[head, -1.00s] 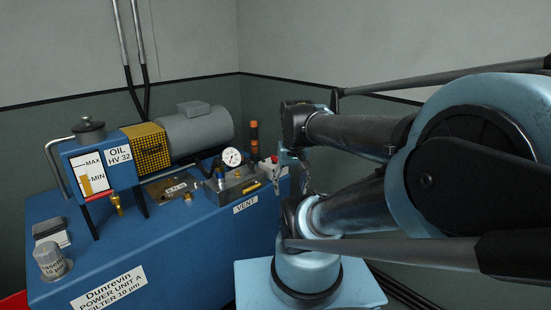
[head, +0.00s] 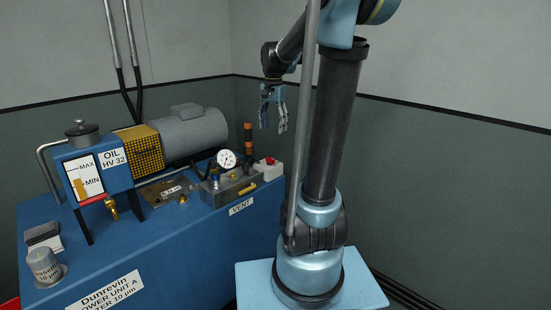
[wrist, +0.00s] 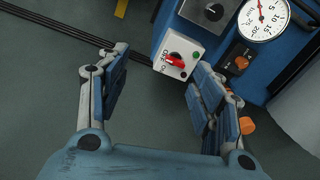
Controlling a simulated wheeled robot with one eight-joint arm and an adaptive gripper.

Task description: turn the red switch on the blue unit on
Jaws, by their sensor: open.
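The red switch (wrist: 173,59) is a red handle on a small white box with a green mark and lettering. In the wrist view it lies ahead, beyond and between my open fingers. In the head view the red switch (head: 270,161) is small, on its white box at the right end of the blue unit (head: 215,250). My gripper (head: 273,110) is open and empty, pointing down, raised above and clear of the switch. In the wrist view my gripper (wrist: 160,90) has both fingers spread, touching nothing.
A pressure gauge (head: 227,159) and a metal block with a yellow handle (head: 247,189) stand left of the switch. A grey motor (head: 190,133) and oil tank (head: 95,170) stand farther left.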

